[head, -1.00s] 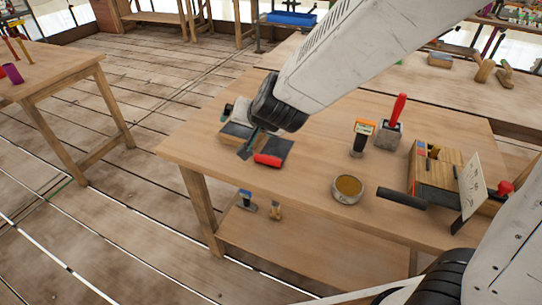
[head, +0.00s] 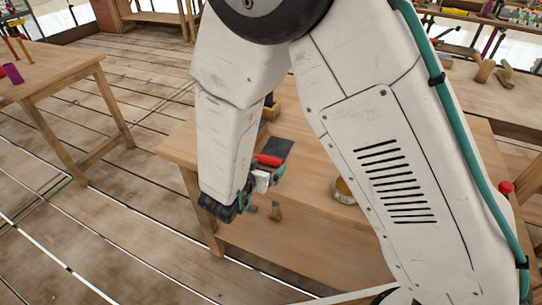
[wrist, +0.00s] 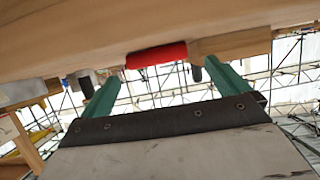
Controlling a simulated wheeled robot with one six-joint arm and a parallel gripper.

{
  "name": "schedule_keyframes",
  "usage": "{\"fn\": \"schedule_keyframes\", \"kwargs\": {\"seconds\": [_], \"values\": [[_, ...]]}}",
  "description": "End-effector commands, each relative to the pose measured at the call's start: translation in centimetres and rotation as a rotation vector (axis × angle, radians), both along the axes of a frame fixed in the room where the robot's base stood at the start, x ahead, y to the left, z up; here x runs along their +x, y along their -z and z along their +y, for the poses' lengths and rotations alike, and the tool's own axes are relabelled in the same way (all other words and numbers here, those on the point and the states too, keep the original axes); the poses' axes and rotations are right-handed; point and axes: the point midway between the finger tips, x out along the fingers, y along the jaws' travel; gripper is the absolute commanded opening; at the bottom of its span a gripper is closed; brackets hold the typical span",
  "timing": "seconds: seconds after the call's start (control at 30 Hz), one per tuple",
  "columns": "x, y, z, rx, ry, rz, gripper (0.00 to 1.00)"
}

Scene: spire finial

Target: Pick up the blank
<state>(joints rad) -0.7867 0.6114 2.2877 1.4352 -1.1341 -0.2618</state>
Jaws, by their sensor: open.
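A red cylinder (head: 268,160) lies at the dark mat (head: 279,150) near the table's left front edge. No other likely blank is clear, and I cannot tell for sure that this is it. My gripper (head: 277,174) is just in front of the red cylinder in the head view, beside the table edge; the exact gap cannot be told. In the wrist view my gripper (wrist: 160,70) is open with its two green fingers apart and nothing held. The red cylinder (wrist: 157,54) shows beyond the fingertips, between them, against a wooden edge.
A round tin (head: 343,190) is partly hidden by my arm, which covers much of the tabletop. Another table (head: 60,72) stands at left, with open floor between.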

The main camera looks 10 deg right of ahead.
Motion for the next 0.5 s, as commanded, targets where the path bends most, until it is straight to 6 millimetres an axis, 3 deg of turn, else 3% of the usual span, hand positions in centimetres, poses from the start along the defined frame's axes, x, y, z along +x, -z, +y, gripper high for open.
{"fn": "schedule_keyframes", "kwargs": {"seconds": [0.23,0.5], "values": [[2.9,1.2,-2.1,0.002,0.004,0.001,1.0],[3.4,1.5,-2.4,0.002,0.002,0.001,1.0]]}}
